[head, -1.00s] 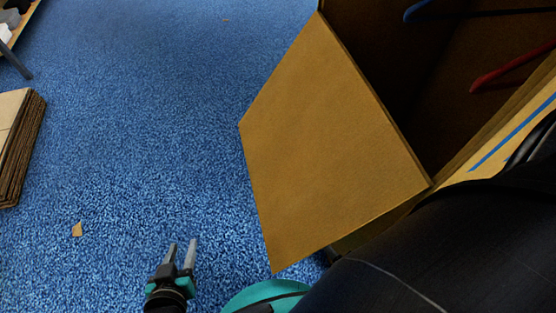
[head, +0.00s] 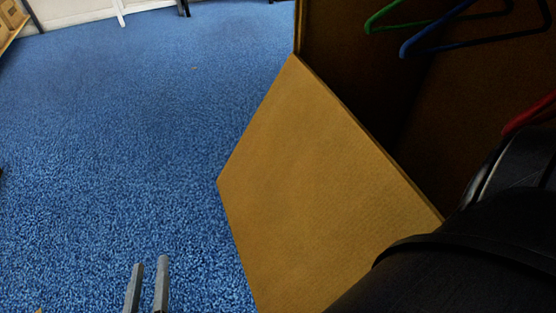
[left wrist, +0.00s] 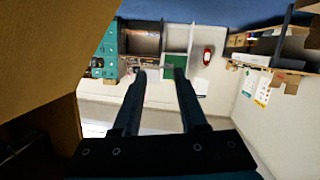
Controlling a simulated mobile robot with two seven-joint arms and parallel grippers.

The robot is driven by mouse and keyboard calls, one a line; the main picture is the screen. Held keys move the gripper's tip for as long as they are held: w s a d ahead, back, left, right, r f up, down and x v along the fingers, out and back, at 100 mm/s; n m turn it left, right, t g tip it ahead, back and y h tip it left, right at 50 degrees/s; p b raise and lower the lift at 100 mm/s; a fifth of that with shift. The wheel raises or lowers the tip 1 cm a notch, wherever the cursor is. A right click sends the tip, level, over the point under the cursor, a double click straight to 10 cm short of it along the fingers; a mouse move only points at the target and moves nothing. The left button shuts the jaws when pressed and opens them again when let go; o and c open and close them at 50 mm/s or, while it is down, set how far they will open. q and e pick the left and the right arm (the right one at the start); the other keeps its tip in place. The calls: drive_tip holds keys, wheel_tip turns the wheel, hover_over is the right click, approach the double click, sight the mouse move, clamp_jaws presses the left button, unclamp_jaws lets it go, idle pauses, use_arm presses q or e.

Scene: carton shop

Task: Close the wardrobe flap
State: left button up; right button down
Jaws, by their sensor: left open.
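The wardrobe flap (head: 310,195) is a tan cardboard panel. It hangs open, slanting outward from the front edge of the wardrobe carton (head: 345,75), whose dark inside shows. My left gripper (head: 150,262) is at the bottom of the head view, left of the flap and apart from it, with its two fingers spread and nothing between them. In the left wrist view my left gripper (left wrist: 159,75) is also open and empty, and a cardboard surface (left wrist: 50,50) fills the left side. My right gripper is not in view. A dark arm of mine hides the flap's lower right part.
Green (head: 395,20), blue (head: 430,42) and red (head: 530,115) hangers are inside the carton. Blue carpet (head: 110,130) left of the flap is clear. Shelving (left wrist: 275,60) shows in the left wrist view.

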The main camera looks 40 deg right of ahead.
use_arm(q)
drive_tip(key=shift+s+d+r+n+t+h+b, duration=0.15)
drive_tip(key=shift+s+d+r+t+h+b, duration=0.15)
drive_tip(key=shift+t, duration=0.2)
drive_tip(key=shift+s+d+r+n+t+h+b, duration=0.1)
drive_tip(key=shift+s+r+n+t+b, duration=0.05)
drive_tip(key=shift+r+t, duration=0.3)
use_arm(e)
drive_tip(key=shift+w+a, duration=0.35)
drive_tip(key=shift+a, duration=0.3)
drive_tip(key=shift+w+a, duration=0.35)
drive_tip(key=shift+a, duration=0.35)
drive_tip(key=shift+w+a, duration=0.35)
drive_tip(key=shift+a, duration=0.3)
use_arm(q)
drive_tip(key=shift+f, duration=0.1)
